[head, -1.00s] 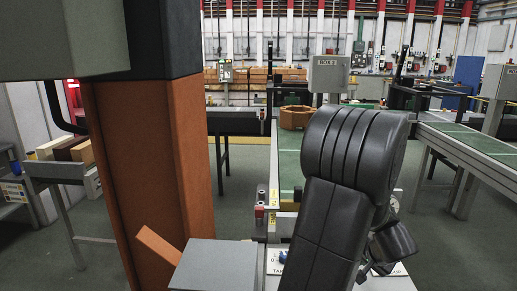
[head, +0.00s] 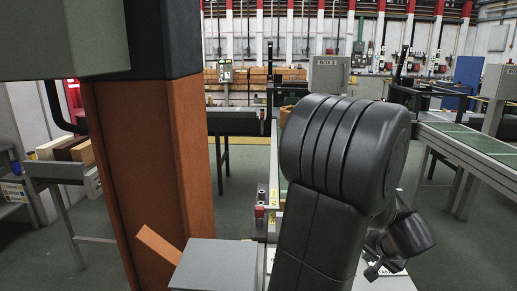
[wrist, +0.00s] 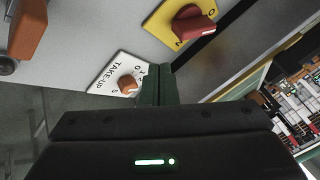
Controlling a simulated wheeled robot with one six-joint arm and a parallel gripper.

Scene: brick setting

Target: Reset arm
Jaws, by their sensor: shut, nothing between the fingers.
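My gripper (wrist: 157,82) shows in the wrist view with its two greenish fingers together and nothing between them. An orange-brown knob (wrist: 128,85) on a white TAKE-UP plate (wrist: 108,76) is just left of the fingertips in that view. A red knob (wrist: 194,28) on a yellow plate (wrist: 168,17) is above and to the right of the fingertips. I cannot tell the gap between the fingers and the panel. In the head view my black arm stands bent in front, and hides most of the panel below it.
In the head view a grey BOX 2 cabinet (head: 328,75) stands behind my arm. A green-topped conveyor (head: 465,137) runs at the right. A side table with blocks (head: 76,150) is at the left. Green floor is open at the lower right. Shelves of small items (wrist: 300,105) show in the wrist view.

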